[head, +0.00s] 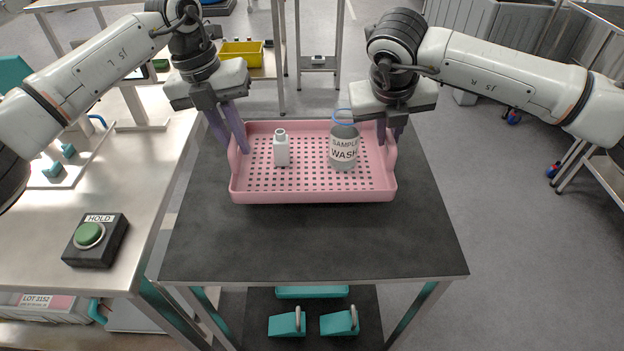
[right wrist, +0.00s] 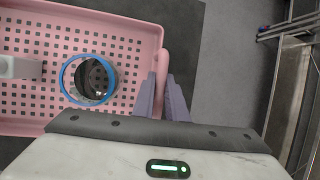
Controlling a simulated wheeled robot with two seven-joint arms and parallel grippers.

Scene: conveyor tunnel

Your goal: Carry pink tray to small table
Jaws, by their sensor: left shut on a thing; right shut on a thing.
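The pink tray (head: 313,197) is over the dark top of a small table (head: 315,245), toward its far side; I cannot tell whether it touches the top. A small white bottle (head: 281,150) and a clear bottle labelled SAMPLE WASH (head: 343,150) stand upright in it. My left gripper (head: 238,146) is shut on the tray's left end wall. My right gripper (head: 385,139) is shut on the right end wall. In the right wrist view, my right gripper's fingers (right wrist: 163,98) straddle the pink rim (right wrist: 160,65), beside the blue-ringed bottle.
A steel bench with a green HOLD button (head: 90,234) stands at the left, close to the table. Teal blocks (head: 287,323) are on the shelf below. A yellow bin (head: 241,53) is on a bench behind.

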